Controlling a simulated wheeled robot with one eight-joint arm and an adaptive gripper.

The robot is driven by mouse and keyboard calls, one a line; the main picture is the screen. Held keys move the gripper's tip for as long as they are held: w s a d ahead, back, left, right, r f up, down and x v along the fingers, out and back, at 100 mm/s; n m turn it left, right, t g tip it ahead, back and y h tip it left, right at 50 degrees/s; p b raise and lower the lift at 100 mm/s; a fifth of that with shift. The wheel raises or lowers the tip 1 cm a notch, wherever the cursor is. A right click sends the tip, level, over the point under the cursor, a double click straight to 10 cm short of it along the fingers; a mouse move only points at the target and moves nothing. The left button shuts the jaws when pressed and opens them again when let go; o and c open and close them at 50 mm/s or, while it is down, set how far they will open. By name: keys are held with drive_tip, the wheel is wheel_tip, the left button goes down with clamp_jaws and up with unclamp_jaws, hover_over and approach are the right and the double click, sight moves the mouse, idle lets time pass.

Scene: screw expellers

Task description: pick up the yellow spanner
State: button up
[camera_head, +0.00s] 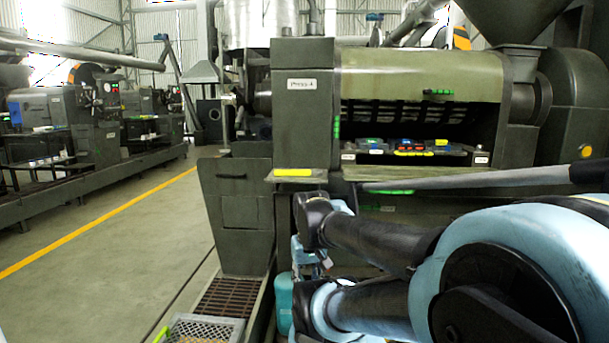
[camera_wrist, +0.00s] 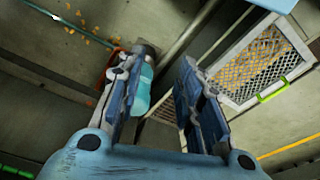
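I cannot make out the yellow spanner for certain. In the head view, a flat yellow strip (camera_head: 293,172) lies on the ledge at the left front of the press, and a yellow-orange piece (camera_head: 411,153) lies among small coloured items in the press opening. Neither shows a clear spanner shape. My gripper (camera_wrist: 163,57) is open in the wrist view, with nothing between its fingers. It points down toward the floor. In the head view my arm reaches low in front of the press, below the ledge, and the fingers are not clear there.
A grey mesh crate (camera_head: 206,320) stands on the floor, also in the wrist view (camera_wrist: 242,92). A teal container (camera_head: 284,302) stands by the press base. The press (camera_head: 300,110) fills the right. Open floor (camera_head: 110,290) lies left. A long grey bar (camera_head: 470,181) crosses before the press.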

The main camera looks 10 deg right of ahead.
drive_tip(key=shift+o, duration=1)
drive_tip(key=shift+w, duration=0.1)
drive_tip(key=shift+o, duration=0.4)
drive_tip(key=shift+s+d+r, duration=0.1)
drive_tip(key=shift+s+r, duration=0.1)
drive_tip(key=shift+r, duration=0.8)
wheel_tip(320, 180, up, 38)
drive_tip(key=m+g, duration=0.2)
drive_tip(key=m, duration=1.9)
hover_over(287, 170)
drive_tip(key=f, duration=1.7)
drive_tip(key=shift+w+f, duration=0.35)
drive_tip(key=shift+w, duration=0.05)
clamp_jaws()
